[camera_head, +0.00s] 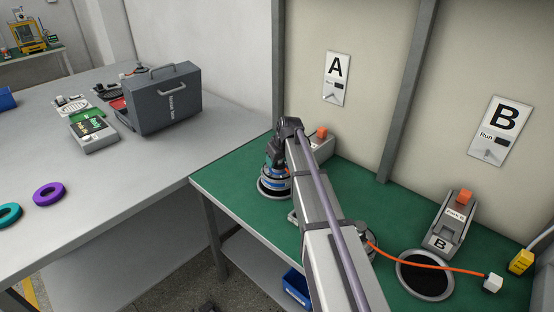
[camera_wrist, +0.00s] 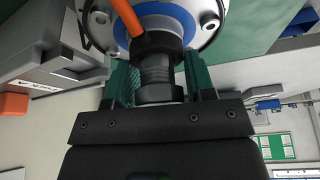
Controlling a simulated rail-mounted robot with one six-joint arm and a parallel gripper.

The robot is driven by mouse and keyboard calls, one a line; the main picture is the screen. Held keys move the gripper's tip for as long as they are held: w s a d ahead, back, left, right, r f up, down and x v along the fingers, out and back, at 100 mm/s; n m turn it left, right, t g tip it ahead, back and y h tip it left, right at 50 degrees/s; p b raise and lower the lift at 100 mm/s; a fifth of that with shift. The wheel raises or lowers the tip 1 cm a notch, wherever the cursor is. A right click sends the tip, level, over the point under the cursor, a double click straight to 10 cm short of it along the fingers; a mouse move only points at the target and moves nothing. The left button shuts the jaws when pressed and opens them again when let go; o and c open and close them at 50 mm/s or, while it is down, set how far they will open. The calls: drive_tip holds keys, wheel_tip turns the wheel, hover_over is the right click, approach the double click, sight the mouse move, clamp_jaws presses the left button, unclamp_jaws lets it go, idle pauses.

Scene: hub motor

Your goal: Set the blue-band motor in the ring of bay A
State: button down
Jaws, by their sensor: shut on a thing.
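The blue-band motor (camera_head: 276,184) hangs upright below my gripper (camera_head: 275,152) at the ring (camera_head: 262,191) of bay A. Its lower end is at or just above the ring; I cannot tell whether it touches. In the wrist view my gripper (camera_wrist: 158,78) is shut, its two teal fingers on either side of the shaft of the motor (camera_wrist: 150,22). An orange cable (camera_wrist: 126,18) runs off the motor. The bay A sign (camera_head: 337,78) is on the wall behind.
The ring of bay B (camera_head: 425,275) is empty, beside a grey box (camera_head: 451,220) with an orange switch. The cable (camera_head: 425,262) ends at a white plug (camera_head: 493,283). My arm hides part of the green bench (camera_head: 225,180). A toolbox (camera_head: 164,97) stands on the left table.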

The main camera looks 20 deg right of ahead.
drive_tip(key=shift+f, duration=0.25)
drive_tip(key=shift+f+b, duration=0.5)
drive_tip(key=shift+b, duration=0.05)
drive_tip(key=shift+f+b, duration=0.65)
drive_tip(key=shift+b, duration=0.05)
idle(0.3)
drive_tip(key=shift+c, duration=2)
unclamp_jaws()
drive_tip(key=shift+r, duration=0.15)
drive_tip(key=p+v, duration=1)
drive_tip(key=shift+s+r, duration=0.25)
